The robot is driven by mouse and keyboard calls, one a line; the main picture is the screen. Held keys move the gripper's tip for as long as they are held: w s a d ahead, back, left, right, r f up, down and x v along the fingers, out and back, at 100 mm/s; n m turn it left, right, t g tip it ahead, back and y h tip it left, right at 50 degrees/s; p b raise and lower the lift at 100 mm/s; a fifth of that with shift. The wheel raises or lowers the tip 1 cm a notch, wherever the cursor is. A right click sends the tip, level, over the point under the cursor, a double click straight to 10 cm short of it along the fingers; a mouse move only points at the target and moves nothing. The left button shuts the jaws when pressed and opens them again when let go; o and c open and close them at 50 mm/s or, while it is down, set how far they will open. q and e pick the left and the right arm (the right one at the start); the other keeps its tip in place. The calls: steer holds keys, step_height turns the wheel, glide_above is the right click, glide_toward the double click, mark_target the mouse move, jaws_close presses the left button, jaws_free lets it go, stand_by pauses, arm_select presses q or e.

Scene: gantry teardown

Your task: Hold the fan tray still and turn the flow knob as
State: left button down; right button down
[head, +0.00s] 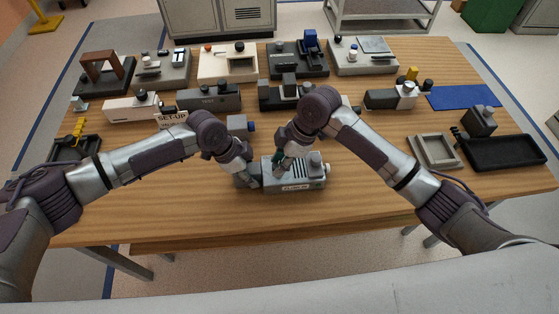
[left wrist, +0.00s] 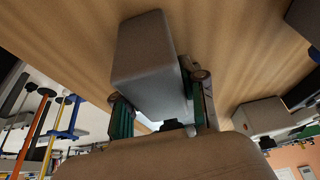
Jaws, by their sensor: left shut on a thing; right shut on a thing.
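The fan tray (head: 312,180), a grey box with a slotted top and a label on its front, sits on the wooden table near the front middle. My left gripper (head: 249,180) is shut on the grey block at the tray's left end. In the left wrist view this grey block (left wrist: 145,55) stands between the green pads of my left gripper (left wrist: 163,112). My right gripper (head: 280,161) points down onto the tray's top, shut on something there. The flow knob cannot be made out and may be hidden by the right gripper. A pale round piece shows at the tray's right end.
At the right are a grey open tray (head: 419,152), a black tray (head: 500,168) and a blue mat (head: 462,97). The table's front is clear.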

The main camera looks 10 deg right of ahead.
steer(key=m+t, duration=0.1)
steer(key=m, duration=0.2)
steer(key=shift+s+m, duration=0.1)
steer(key=shift+m, duration=0.2)
steer(key=shift+m+t+h, duration=0.4)
steer(key=shift+m+t, duration=0.4)
steer(key=shift+m, duration=1)
steer(key=c, duration=0.8)
jaws_free()
steer(key=v, duration=1.2)
steer(key=shift+s, duration=0.1)
